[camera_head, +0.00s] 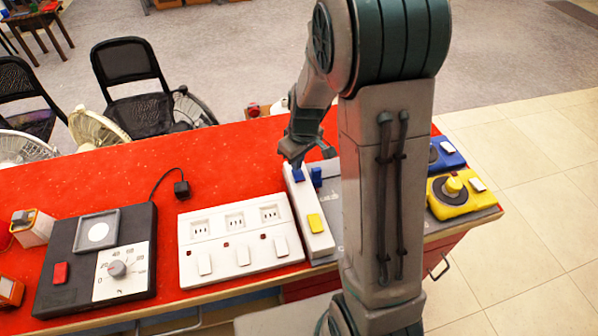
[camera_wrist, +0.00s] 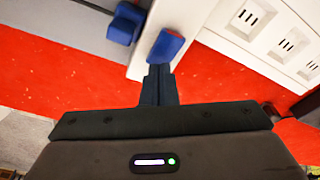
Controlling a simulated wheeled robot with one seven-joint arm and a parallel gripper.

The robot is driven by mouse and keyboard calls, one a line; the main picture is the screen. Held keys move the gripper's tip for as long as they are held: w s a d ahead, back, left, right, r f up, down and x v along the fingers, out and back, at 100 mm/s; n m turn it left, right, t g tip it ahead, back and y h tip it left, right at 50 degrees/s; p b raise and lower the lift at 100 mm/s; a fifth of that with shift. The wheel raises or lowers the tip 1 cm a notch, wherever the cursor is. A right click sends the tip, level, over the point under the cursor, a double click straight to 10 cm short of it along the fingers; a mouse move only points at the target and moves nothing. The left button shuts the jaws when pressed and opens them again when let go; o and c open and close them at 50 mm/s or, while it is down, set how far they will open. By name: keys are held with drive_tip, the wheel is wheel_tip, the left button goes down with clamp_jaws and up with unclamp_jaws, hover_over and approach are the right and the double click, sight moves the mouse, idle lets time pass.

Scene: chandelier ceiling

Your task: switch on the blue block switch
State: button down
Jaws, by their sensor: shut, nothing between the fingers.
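A blue block switch (camera_head: 298,174) sits at the far end of a long white switch strip (camera_head: 303,198), which has a yellow switch (camera_head: 316,222) at its near end. In the wrist view the blue block switch (camera_wrist: 167,46) is tilted on the white strip (camera_wrist: 144,62). My gripper (camera_head: 297,163) is directly at the blue block switch. In the wrist view my gripper (camera_wrist: 159,70) has its fingers together and empty, tips close to the block's edge. I cannot tell whether they touch. A second blue block (camera_wrist: 124,22) stands beside the strip.
A white socket panel (camera_head: 240,243) with several switches lies left of the strip. A black dial box (camera_head: 98,262) is farther left. Yellow (camera_head: 460,194) and blue (camera_head: 446,152) button boxes stand to the right. The red tabletop (camera_head: 225,165) behind the sockets is mostly free.

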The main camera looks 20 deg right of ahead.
sight(298, 172)
drive_tip(key=shift+r+p, duration=1.65)
drive_tip(key=shift+r, duration=1.35)
drive_tip(key=s+r+m+t, duration=0.1)
drive_tip(key=s+r+m, duration=0.2)
drive_tip(key=s+r, duration=0.4)
drive_tip(key=s+r+m, duration=0.3)
drive_tip(key=s+r, duration=0.3)
drive_tip(key=s, duration=0.7)
drive_tip(key=shift+r+t+h, duration=0.35)
drive_tip(key=shift+t+h, duration=0.05)
